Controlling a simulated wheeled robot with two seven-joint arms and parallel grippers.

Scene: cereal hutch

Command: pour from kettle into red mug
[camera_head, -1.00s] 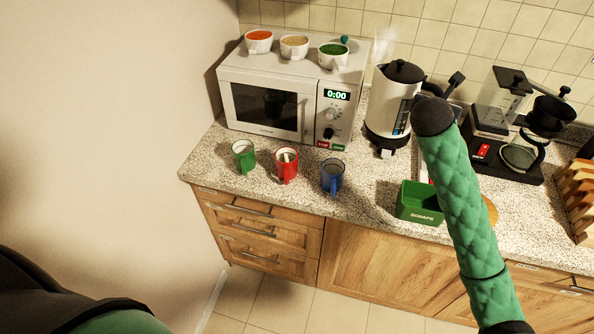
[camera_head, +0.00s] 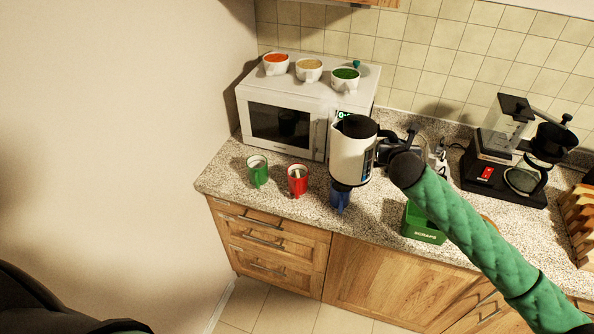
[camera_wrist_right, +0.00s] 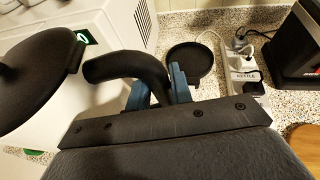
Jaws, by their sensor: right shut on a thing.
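The white kettle (camera_head: 352,155) with a black lid is lifted and hangs above the blue mug, roughly upright. My right gripper (camera_head: 384,148) is shut on its black handle; the wrist view shows the blue fingers (camera_wrist_right: 158,88) around the handle (camera_wrist_right: 125,68), with the lid (camera_wrist_right: 35,65) at left. The red mug (camera_head: 298,181) stands on the counter left of the kettle, with a pale stick-like thing in it. The kettle is apart from the red mug. My left gripper is not in view.
A green mug (camera_head: 258,171) stands left of the red mug, and a blue mug (camera_head: 340,199) to its right, partly hidden by the kettle. The microwave (camera_head: 255,95) bears three bowls. A green scraps box (camera_head: 424,229) and coffee maker (camera_head: 505,165) are right. The kettle base (camera_wrist_right: 190,58) is empty.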

